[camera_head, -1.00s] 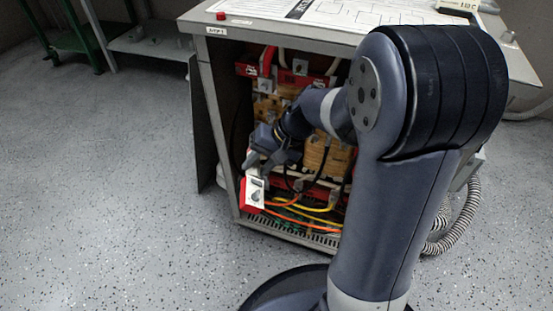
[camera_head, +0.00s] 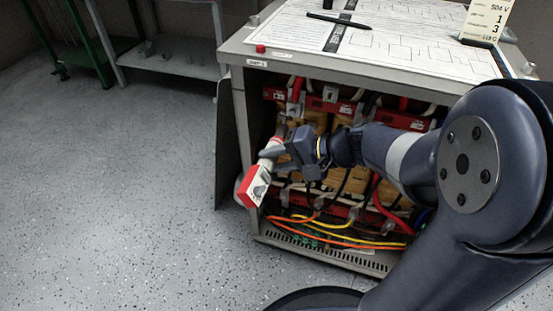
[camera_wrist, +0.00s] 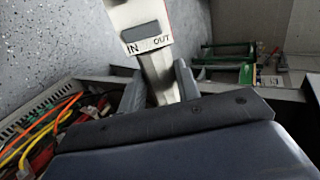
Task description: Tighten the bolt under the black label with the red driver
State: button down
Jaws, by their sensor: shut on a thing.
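My gripper (camera_head: 275,152) is shut on the red driver (camera_head: 253,186), a tool with a red and white body. It is held tilted in front of the cabinet's left front post. In the wrist view, the driver's pale shaft runs between the two fingers (camera_wrist: 158,88), and its white body (camera_wrist: 135,15) carries an "IN OUT" marking. The open-fronted transformer cabinet (camera_head: 240,135) shows red bars (camera_head: 330,105) at top and bottom, with brown coils (camera_head: 310,122) between. I cannot make out the black label or its bolt; my arm hides part of the cabinet's inside.
Orange and yellow cables (camera_head: 345,238) lie low in the cabinet. On its top are a diagram sheet (camera_head: 400,45), a black pen (camera_head: 338,20), a red button (camera_head: 260,48) and a sign card (camera_head: 487,20). Shelving (camera_head: 180,65) stands back left. The floor at left is clear.

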jog(key=shift+w+d, duration=0.3)
jog(key=shift+w, duration=0.5)
jog(key=shift+w+d, duration=0.3)
jog(key=shift+w, duration=0.55)
jog(key=shift+w+d, duration=0.3)
jog(key=shift+w, duration=0.5)
jog(key=shift+w+d+r+b, duration=0.1)
jog(key=shift+w+d+b, duration=0.2)
jog(key=shift+w, duration=0.35)
jog(key=shift+w+d+b, duration=0.15)
jog(key=shift+w+b, duration=0.15)
jog(key=shift+w, duration=0.3)
dwell(1.8)
jog(key=shift+s+a+b, duration=0.2)
jog(key=shift+s+a, duration=0.05)
jog(key=shift+s, duration=0.45)
jog(key=shift+s+a+b, duration=0.15)
jog(key=shift+s+a, duration=0.15)
jog(key=shift+s, duration=0.45)
jog(key=shift+s+a+b, duration=0.2)
jog(key=shift+s+a, duration=0.05)
jog(key=shift+s, duration=0.45)
